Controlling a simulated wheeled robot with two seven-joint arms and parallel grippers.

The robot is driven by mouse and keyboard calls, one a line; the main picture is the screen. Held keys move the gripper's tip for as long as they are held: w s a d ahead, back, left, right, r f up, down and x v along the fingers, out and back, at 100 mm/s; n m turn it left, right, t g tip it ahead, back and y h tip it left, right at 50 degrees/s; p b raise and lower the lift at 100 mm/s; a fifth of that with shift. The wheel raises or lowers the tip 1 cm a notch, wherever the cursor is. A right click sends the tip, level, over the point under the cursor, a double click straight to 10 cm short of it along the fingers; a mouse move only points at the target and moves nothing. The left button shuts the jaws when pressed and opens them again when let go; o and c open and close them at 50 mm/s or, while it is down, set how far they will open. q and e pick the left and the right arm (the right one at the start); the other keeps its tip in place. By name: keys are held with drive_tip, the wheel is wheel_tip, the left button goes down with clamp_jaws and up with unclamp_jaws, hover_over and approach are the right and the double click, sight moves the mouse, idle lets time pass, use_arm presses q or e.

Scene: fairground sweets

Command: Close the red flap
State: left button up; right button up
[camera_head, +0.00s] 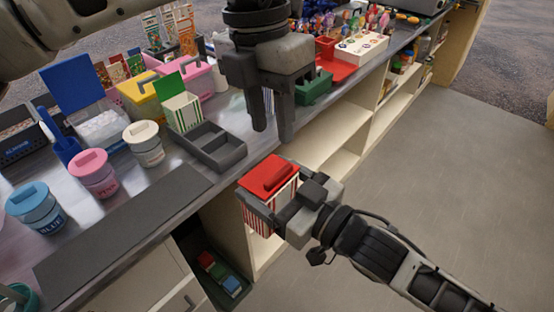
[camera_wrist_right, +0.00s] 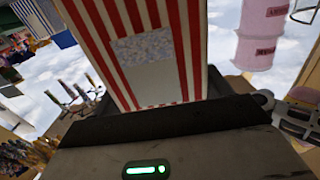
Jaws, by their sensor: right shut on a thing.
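The box's striped side with a greyish window fills the middle of the right wrist view (camera_wrist_right: 150,50). My left gripper (camera_head: 271,122) hangs above and behind the box, fingers downward, apart and empty, not touching the flap.
A dark divided tray (camera_head: 215,147) sits on the counter left of the box. Beyond it stands a green-striped box with its green flap (camera_head: 169,88) raised. Lidded pink (camera_head: 94,173), blue (camera_head: 37,208) and cream (camera_head: 144,143) jars stand left. The floor at right is clear.

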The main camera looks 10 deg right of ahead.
sight(278, 173)
use_arm(q)
drive_tip(key=f, duration=0.8)
drive_tip(key=shift+s+d, duration=0.3)
drive_tip(key=shift+s, duration=0.1)
drive_tip(key=shift+c, duration=0.3)
clamp_jaws()
